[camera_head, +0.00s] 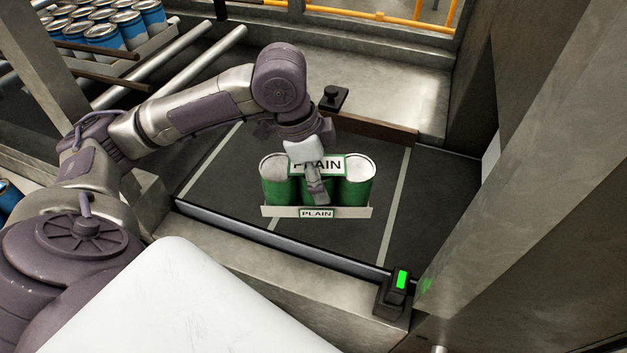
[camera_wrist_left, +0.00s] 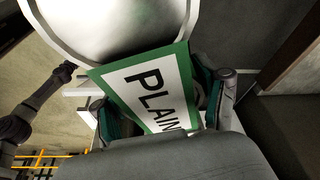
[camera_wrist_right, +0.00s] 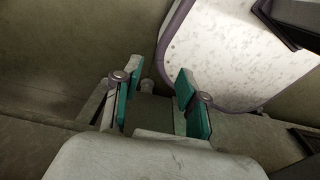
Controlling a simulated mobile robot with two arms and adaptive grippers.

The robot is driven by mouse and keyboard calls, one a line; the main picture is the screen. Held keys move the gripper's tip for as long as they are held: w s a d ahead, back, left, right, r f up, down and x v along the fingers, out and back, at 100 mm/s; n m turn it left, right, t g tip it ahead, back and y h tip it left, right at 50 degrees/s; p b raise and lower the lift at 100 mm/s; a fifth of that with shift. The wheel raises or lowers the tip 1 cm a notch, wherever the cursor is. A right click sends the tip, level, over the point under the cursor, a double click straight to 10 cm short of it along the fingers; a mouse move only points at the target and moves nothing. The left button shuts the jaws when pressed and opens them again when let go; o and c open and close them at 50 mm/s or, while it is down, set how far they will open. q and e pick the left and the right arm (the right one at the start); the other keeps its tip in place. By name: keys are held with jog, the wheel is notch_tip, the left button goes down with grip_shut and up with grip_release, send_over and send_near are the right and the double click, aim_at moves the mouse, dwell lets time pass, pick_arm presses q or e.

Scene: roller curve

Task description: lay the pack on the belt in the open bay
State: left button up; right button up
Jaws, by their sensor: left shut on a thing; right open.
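The pack (camera_head: 275,185) is a white tray of green cans with silver lids and a PLAIN label on its front. A PLAIN card with a green border stands at its top; it also shows in the left wrist view (camera_wrist_left: 155,85). My left gripper (camera_head: 317,185) is shut on the pack at this card. The pack looks upright over the dark belt (camera_head: 335,245); whether it touches the belt I cannot tell. Pale lines cross the belt, and the pack hides part of the middle one. My right gripper (camera_wrist_right: 160,100) is open and empty in the right wrist view, outside the head view.
A metal rail runs along the belt's near edge, with a box with a green light (camera_head: 402,280) at its right end. A small black device (camera_head: 333,97) sits on the far ledge. A thick post (camera_head: 530,170) stands at right. Blue cans (camera_head: 100,35) stand by rollers at upper left.

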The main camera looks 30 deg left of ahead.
pick_arm(q)
jog(key=shift+w+a+r+m+g, duration=0.25)
jog(key=shift+w+a+m, duration=0.3)
jog(key=shift+m, duration=0.55)
jog(key=shift+w+a+m+g, duration=0.25)
jog(key=shift+w+m, duration=0.05)
jog(key=shift+m, duration=0.4)
jog(key=shift+w+a, duration=0.15)
jog(key=shift+h, duration=0.3)
jog(key=w+a+f+p, duration=0.1)
jog(key=w+a+f, duration=0.1)
jog(key=w+f, duration=0.1)
jog(key=w+a+f+p, duration=0.1)
jog(key=w+a+f, duration=0.1)
jog(key=w+f, duration=0.1)
jog(key=w+a+f+p, duration=0.2)
jog(key=w+f, duration=0.1)
jog(key=f, duration=0.1)
jog(key=shift+w+a, duration=0.15)
jog(key=shift+a, duration=0.05)
jog(key=shift+f, duration=0.45)
pick_arm(e)
jog(key=shift+w+d+r, duration=0.15)
jog(key=shift+w+r, duration=0.05)
jog(key=shift+r, duration=0.8)
jog(key=shift+w+d+r, duration=0.1)
jog(key=shift+w+r, duration=0.1)
jog(key=shift+r, duration=0.8)
